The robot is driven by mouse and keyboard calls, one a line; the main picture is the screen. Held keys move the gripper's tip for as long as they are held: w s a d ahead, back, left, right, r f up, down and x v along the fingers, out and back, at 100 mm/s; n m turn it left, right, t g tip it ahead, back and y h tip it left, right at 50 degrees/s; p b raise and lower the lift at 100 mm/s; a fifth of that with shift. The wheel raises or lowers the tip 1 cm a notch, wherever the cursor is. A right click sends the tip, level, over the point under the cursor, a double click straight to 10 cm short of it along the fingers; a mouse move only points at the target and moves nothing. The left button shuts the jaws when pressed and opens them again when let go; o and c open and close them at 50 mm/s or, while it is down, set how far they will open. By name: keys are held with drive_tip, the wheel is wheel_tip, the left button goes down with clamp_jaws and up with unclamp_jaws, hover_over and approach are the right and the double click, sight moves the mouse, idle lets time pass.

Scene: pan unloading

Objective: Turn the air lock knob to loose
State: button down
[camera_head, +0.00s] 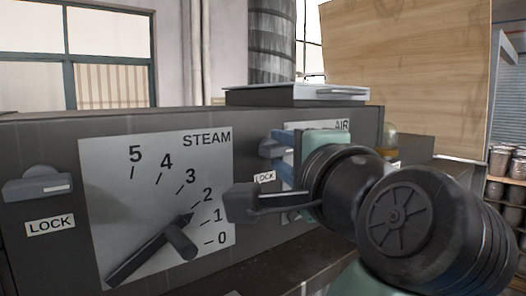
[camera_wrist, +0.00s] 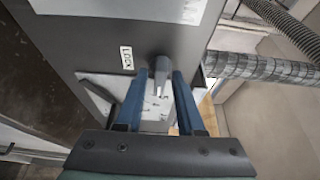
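The grey air lock knob (camera_head: 270,148) sits on the machine's front beside the AIR panel, above a LOCK label (camera_head: 265,177). In the wrist view the knob (camera_wrist: 161,75) shows between the tips of my two blue fingers, below the other view of the LOCK label (camera_wrist: 126,57). My gripper (camera_head: 284,146) is at the knob, one finger on each side. The wrist view shows my gripper (camera_wrist: 161,84) with its fingers apart and a narrow gap seeming to remain; firm contact cannot be made out. My arm hides most of the AIR panel in the head view.
The STEAM panel (camera_head: 165,165) with its dial lever (camera_head: 150,250) is left of the air controls. A second lock knob (camera_head: 38,184) is at far left. A black handle (camera_head: 262,202) juts out below my gripper. A flat grey box (camera_head: 297,94) lies on top of the machine.

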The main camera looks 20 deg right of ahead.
drive_tip(key=shift+f+n+b, duration=0.15)
drive_tip(key=shift+n+b, duration=0.15)
drive_tip(key=shift+b, duration=0.2)
drive_tip(key=n+t+b, duration=0.1)
drive_tip(key=n+b, duration=0.2)
drive_tip(key=n+t+y+b, duration=0.1)
drive_tip(key=n+b, duration=0.2)
drive_tip(key=n+t+y+b, duration=0.1)
drive_tip(key=n+b, duration=0.2)
drive_tip(key=shift+d+f, duration=0.15)
drive_tip(key=shift+f, duration=0.25)
drive_tip(key=n+y+b, duration=0.2)
drive_tip(key=n, duration=0.2)
drive_tip(key=n+y+b, duration=0.2)
drive_tip(key=n, duration=0.2)
drive_tip(key=n+y+b, duration=0.2)
drive_tip(key=n, duration=0.2)
drive_tip(key=shift+w+d+r+n+y, duration=0.15)
drive_tip(key=shift+n+y, duration=0.15)
drive_tip(key=shift+n, duration=0.1)
drive_tip(key=c, duration=0.8)
unclamp_jaws()
drive_tip(key=shift+c, duration=0.2)
